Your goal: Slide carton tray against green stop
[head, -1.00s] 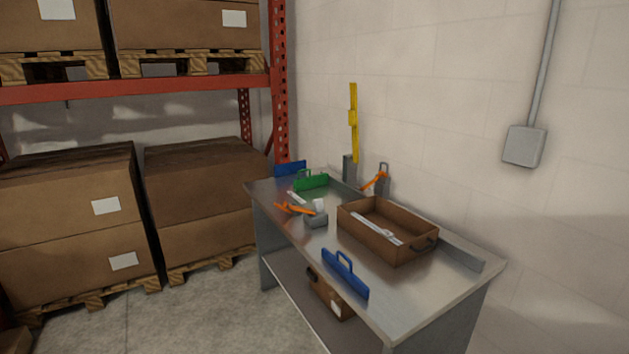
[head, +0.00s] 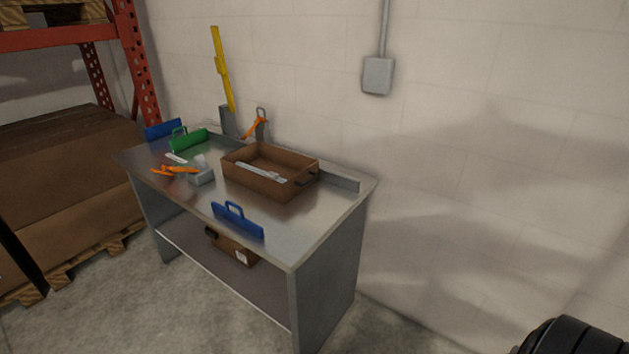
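The brown carton tray (head: 240,178) sits on the right half of the metal bench top, near its back edge. It is open at the top, has a dark handle on its right end and holds a pale strip-like item (head: 262,173). The green stop (head: 189,141), with a handle loop, stands at the far left of the bench. Neither of my grippers is in view.
A blue stop (head: 238,221) stands at the bench's front edge; another blue one (head: 163,129) is at the far left. A low metal ledge (head: 340,182) runs along the back.

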